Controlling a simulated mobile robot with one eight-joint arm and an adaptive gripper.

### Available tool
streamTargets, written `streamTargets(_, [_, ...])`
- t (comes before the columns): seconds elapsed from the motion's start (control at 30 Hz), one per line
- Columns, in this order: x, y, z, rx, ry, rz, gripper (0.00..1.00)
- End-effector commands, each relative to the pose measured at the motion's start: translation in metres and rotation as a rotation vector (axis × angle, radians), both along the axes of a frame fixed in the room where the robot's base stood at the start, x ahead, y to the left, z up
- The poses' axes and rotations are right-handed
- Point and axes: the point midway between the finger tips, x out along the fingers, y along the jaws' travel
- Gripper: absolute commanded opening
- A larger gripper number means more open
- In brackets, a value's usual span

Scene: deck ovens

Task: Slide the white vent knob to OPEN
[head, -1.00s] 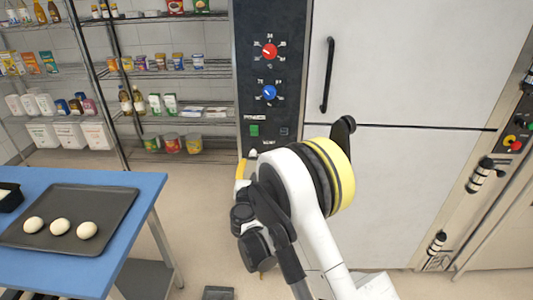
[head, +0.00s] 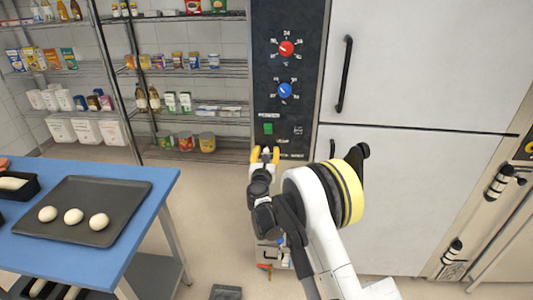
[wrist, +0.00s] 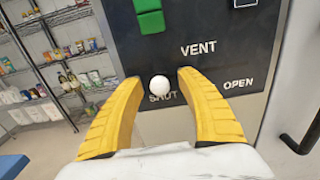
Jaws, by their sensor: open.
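The white vent knob (wrist: 159,84) is a small round ball low on the black control panel (wrist: 215,25). In the wrist view it partly covers the SHUT label (wrist: 163,98); the OPEN label (wrist: 238,84) lies to its right, with VENT above between them. My gripper (wrist: 159,76) is open, with one yellow finger on either side of the knob. A gap shows between the knob and each finger; how deep the knob sits between them I cannot tell. In the head view my gripper (head: 265,154) is at the panel's lower end, and the knob cannot be made out.
A red dial (head: 286,48), a blue dial (head: 285,90) and a green switch (head: 268,128) are above. Right of the panel is a white door with a black handle (head: 344,74). A blue table (head: 150,205) with a dough tray (head: 125,205) stands left.

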Motion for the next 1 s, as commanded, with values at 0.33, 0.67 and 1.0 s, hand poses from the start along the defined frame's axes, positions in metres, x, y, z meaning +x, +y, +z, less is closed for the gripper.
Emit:
streamTargets(0.33, [0.0, 0.0, 0.0, 0.0, 0.0, 0.0, 0.01])
streamTargets(0.67, [0.0, -0.026, -0.001, 0.0, 0.0, -0.004, 0.0])
streamTargets(1.0, [-0.003, -0.111, -0.001, 0.001, 0.0, -0.003, 0.0])
